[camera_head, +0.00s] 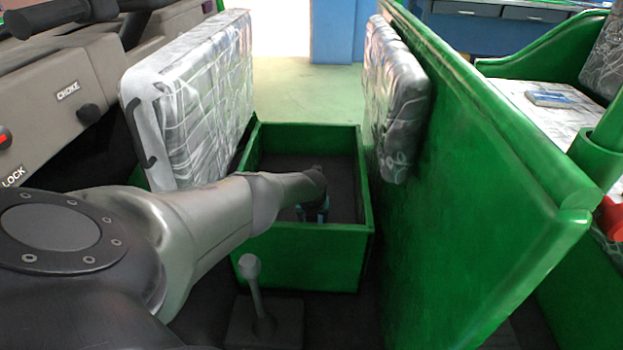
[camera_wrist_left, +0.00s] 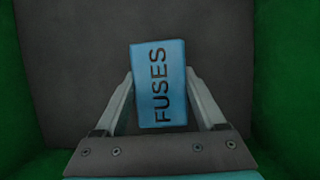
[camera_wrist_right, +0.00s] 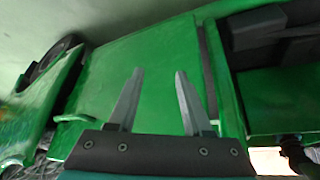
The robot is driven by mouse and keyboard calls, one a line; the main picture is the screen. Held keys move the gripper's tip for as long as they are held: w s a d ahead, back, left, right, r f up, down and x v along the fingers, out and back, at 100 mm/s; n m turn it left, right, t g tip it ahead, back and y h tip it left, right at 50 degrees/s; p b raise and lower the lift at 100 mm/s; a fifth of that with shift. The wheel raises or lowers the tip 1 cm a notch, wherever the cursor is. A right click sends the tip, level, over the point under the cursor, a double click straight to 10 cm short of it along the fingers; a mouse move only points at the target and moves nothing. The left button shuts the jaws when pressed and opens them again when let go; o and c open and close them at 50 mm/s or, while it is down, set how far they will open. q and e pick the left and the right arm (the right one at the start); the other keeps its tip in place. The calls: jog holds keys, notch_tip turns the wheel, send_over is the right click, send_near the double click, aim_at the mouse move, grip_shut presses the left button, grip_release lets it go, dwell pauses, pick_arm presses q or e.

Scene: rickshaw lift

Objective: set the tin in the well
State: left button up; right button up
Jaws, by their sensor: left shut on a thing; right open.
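The tin is a light blue box marked FUSES (camera_wrist_left: 158,84), seen in the left wrist view between my left fingers. My left gripper (camera_wrist_left: 158,95) is shut on it. Under the tin is the dark floor of the well, with green walls at both sides. In the head view the well is a green open box (camera_head: 300,258) with a dark inside, and my left gripper (camera_head: 314,212) reaches down into it, mostly hidden by my arm. I cannot tell whether the tin touches the floor. My right gripper (camera_wrist_right: 154,100) is open and empty, facing a green panel.
A padded, plastic-wrapped seat cushion (camera_head: 205,95) stands tilted up left of the well. Another cushion (camera_head: 395,100) is on the green partition (camera_head: 480,190) at the right. A grey lever (camera_head: 255,285) stands in front of the well. A grey dashboard (camera_head: 75,80) is at the left.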

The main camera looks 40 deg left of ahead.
pick_arm(q)
jog(key=o, duration=1.6)
jog(key=shift+c, duration=0.2)
